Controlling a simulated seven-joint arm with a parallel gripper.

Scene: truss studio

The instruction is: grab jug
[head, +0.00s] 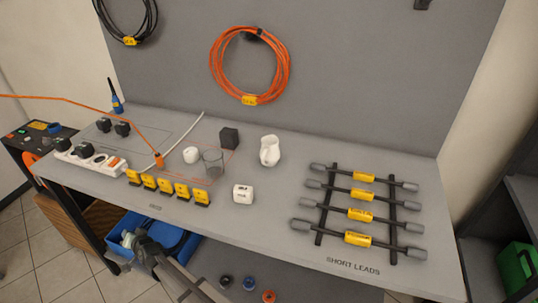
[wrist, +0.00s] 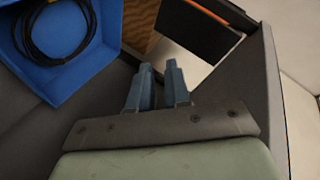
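The jug (head: 269,151) is white and stands upright on the grey table, right of the dark cube and behind the small white box. It is not in the wrist view. My gripper (wrist: 159,68) shows in the wrist view with two blue-grey fingers apart and nothing between them. In the head view my arm comes up from the bottom edge, and its end is low in front of the table, near the blue bins, well away from the jug.
A clear glass (head: 212,162), a white rounded object (head: 191,155), a dark cube (head: 229,138) and a small white box (head: 242,194) stand left of the jug. Yellow tags (head: 167,185) line the front left. A rack of leads (head: 360,205) lies right. A blue bin (wrist: 65,45) is near my gripper.

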